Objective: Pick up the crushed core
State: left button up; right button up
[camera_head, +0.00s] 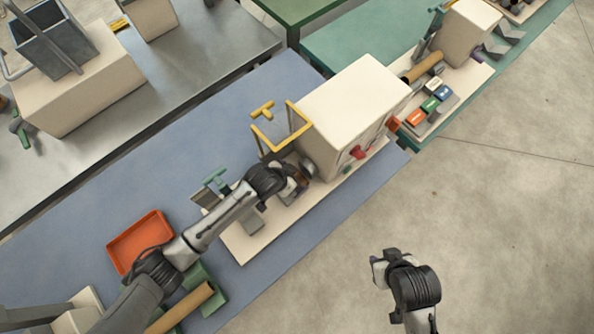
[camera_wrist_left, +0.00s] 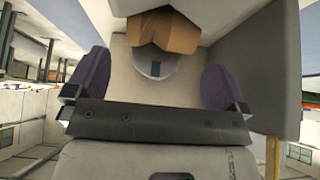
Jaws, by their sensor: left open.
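The crushed core (camera_wrist_left: 165,32) shows in the left wrist view as a tan, creased cardboard piece at the top centre. A grey round part with a dark blue square lies just below it. My left gripper (camera_wrist_left: 155,64) is open, with its two purple-padded fingers apart on either side of the grey part and below the core in the picture. In the head view my left gripper (camera_head: 295,183) is at the front of the cream machine (camera_head: 350,98) and mostly hides the core. My right gripper (camera_head: 384,268) hangs over bare floor, away from the machine; its jaws are unclear.
A yellow guard frame (camera_head: 280,130) stands beside my left wrist. An orange tray (camera_head: 122,243) and a brown tube (camera_head: 184,308) on a green cradle are near my left arm. A red button (camera_head: 356,152) is on the machine's side. The blue table (camera_head: 180,170) has free room.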

aim_at(298, 177)
pick_arm(q)
jog(key=shift+b+x, duration=0.3)
jog(key=shift+x, duration=2.2)
jog(key=shift+a, duration=0.1)
jog(key=c, duration=0.8)
